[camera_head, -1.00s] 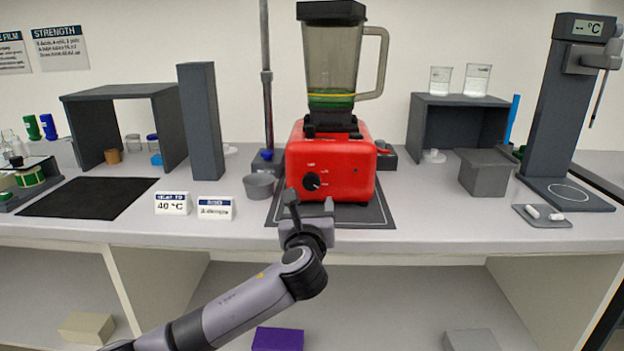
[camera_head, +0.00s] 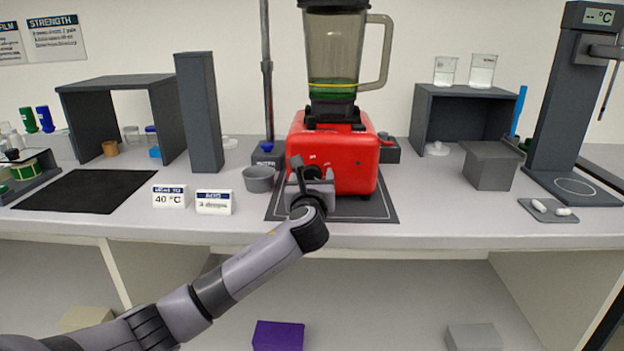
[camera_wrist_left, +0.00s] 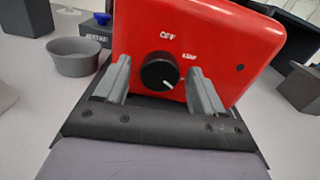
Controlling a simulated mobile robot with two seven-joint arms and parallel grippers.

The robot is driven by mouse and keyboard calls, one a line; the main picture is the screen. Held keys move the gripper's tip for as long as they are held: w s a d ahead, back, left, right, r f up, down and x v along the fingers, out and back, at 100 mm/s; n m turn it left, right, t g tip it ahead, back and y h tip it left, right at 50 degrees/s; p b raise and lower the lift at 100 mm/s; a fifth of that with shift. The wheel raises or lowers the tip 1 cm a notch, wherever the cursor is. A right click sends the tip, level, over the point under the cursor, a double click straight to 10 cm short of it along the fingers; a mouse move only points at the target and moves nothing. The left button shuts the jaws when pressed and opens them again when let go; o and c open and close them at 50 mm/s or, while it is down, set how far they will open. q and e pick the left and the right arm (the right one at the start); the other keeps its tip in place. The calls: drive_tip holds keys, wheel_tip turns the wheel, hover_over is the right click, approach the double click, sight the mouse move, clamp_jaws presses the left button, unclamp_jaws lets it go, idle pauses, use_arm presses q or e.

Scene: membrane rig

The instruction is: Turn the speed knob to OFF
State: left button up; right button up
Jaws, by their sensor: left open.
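The red blender base (camera_head: 352,150) stands on a dark mat on the counter, with its jar on top. Its round black speed knob (camera_wrist_left: 158,74) shows in the left wrist view, with a white OFF label above it and another small label to its upper right. A short pale mark on the knob points to the lower right, not up at OFF. My left gripper (camera_head: 312,172) is open in front of the base. In the left wrist view its fingers stand on both sides of the knob; I cannot tell whether they touch it. In the head view the gripper mostly hides the knob.
A small grey bowl (camera_head: 259,180) stands just left of the gripper, and two white label cards (camera_head: 214,202) stand farther left. A grey box (camera_head: 490,168) is to the right. The counter between the mat (camera_head: 372,208) and that box is clear.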

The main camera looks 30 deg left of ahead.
use_arm(q)
drive_tip(key=shift+w, duration=0.1)
drive_tip(key=c, duration=1.1)
drive_tip(key=shift+o, duration=0.2)
